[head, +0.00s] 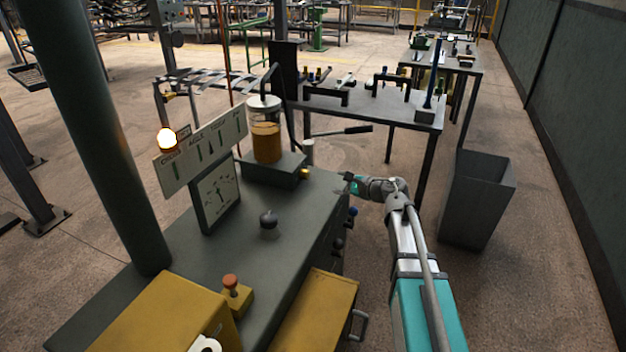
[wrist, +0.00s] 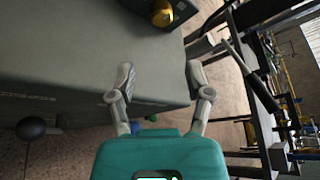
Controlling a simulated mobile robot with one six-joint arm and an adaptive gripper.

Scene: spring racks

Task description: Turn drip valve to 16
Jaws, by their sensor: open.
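A brass knob (head: 304,174), which looks like the drip valve, sticks out of the dark block under a glass jar of amber oil (head: 266,140). In the wrist view the brass knob (wrist: 162,14) is at the top, beyond my fingertips; no scale or number on it can be read. My gripper (head: 349,184) is at the right edge of the grey machine top, to the right of and nearer than the knob. In the wrist view my gripper (wrist: 160,74) is open with nothing between its fingers, apart from the knob.
The grey machine top (head: 310,205) carries a dial gauge (head: 217,194), a black ball knob (head: 268,219) and an orange button (head: 231,281). Several dark knobs line its right side. A work table (head: 400,112) stands behind and a grey bin (head: 476,200) at right.

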